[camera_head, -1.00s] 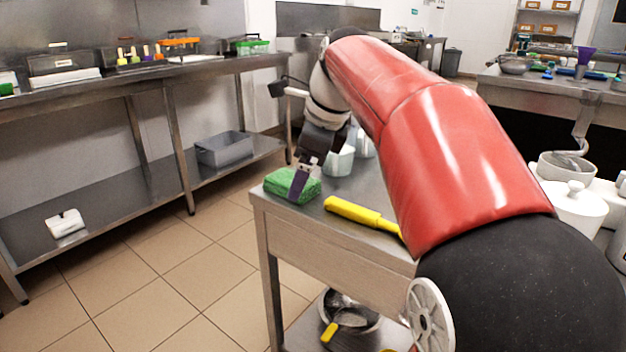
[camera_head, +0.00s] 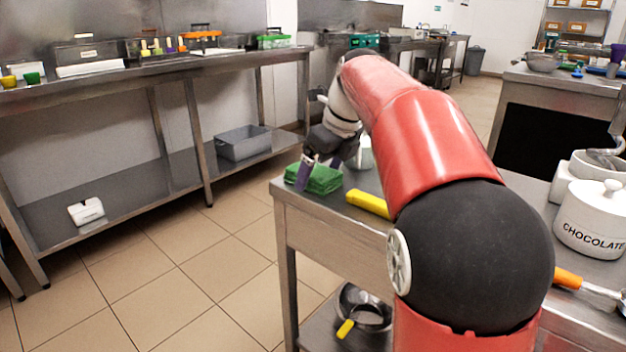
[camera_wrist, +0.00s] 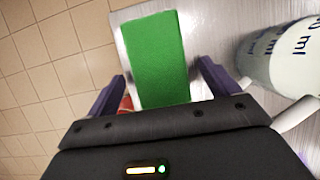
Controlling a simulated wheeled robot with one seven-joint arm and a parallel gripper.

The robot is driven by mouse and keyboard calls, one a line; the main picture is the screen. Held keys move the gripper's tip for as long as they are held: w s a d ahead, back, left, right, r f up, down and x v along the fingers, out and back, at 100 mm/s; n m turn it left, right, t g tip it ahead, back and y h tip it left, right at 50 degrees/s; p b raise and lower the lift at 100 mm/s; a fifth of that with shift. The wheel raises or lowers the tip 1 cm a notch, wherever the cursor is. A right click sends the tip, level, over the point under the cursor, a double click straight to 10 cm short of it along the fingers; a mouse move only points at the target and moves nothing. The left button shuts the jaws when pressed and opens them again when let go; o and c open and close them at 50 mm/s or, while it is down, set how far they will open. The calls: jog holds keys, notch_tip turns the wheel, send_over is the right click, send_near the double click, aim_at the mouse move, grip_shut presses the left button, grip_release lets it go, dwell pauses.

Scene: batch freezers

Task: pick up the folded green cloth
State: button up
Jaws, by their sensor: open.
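In the wrist view the cloth (camera_wrist: 157,58) is a green block that reaches between the two purple fingers of my gripper (camera_wrist: 160,88). The fingers stand on either side of its near end, with gaps. I cannot tell how low the fingertips are against the cloth.
A measuring cup (camera_wrist: 284,58) marked in ml stands just right of the cloth. A yellow handle (camera_head: 367,203) lies on the table to the right. A white chocolate jar (camera_head: 592,220) stands farther right. Open floor (camera_head: 190,265) lies left of the table.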

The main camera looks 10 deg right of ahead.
jog(key=shift+c, duration=0.2)
jog(key=c, duration=1.1)
